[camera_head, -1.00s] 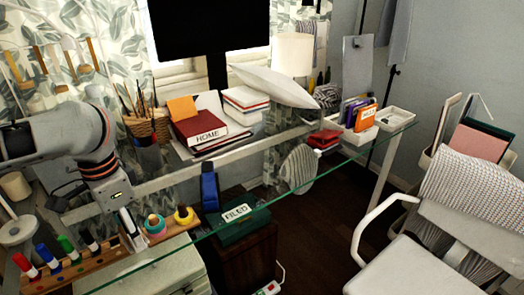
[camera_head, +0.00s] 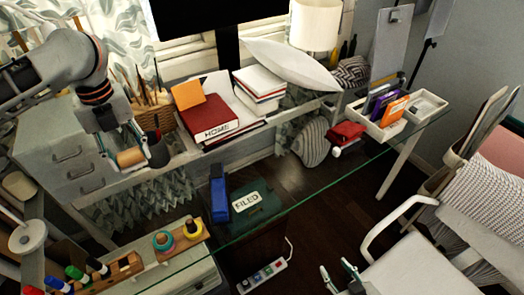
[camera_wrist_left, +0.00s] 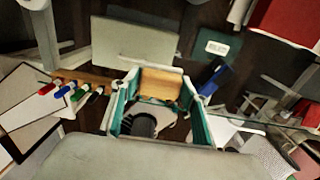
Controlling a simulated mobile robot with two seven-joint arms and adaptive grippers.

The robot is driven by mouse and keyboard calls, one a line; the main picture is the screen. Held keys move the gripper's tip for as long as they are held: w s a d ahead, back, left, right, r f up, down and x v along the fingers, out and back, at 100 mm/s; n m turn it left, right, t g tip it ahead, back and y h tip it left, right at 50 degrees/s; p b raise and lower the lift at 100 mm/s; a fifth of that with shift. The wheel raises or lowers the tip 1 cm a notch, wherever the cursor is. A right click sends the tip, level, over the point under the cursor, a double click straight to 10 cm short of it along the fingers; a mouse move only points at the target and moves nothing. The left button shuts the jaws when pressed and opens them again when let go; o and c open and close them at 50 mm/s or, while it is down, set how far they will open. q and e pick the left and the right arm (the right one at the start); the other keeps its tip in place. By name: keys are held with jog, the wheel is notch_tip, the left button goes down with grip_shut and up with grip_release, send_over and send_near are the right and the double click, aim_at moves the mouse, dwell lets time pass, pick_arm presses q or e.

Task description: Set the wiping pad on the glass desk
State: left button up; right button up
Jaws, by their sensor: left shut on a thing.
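A tan block-like piece (camera_head: 130,157), which I take to be the wiping pad, is between the fingers of my left gripper (camera_head: 126,154). It also shows in the left wrist view (camera_wrist_left: 160,86), with the teal-lined fingers on either side. The gripper holds it in the air, left of the black pen cup in the head view. The glass desk (camera_head: 330,180) is clear glass, with its green edge running from the lower left to the right. My right gripper (camera_head: 340,275) is at the bottom of the head view, its fingers apart and empty.
A red HOME book (camera_head: 210,118), white books (camera_head: 260,84), a pen cup (camera_head: 157,148) and an organiser tray (camera_head: 428,105) stand around the desk. A white chair (camera_head: 400,262) is at right. The middle glass looks clear.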

pick_arm(q)
jog(key=shift+s+f, duration=0.1)
send_over(158, 206)
notch_tip(158, 206, down, 15)
jog(key=shift+f, duration=2.35)
jog(key=shift+f, duration=0.1)
jog(key=o, duration=1.1)
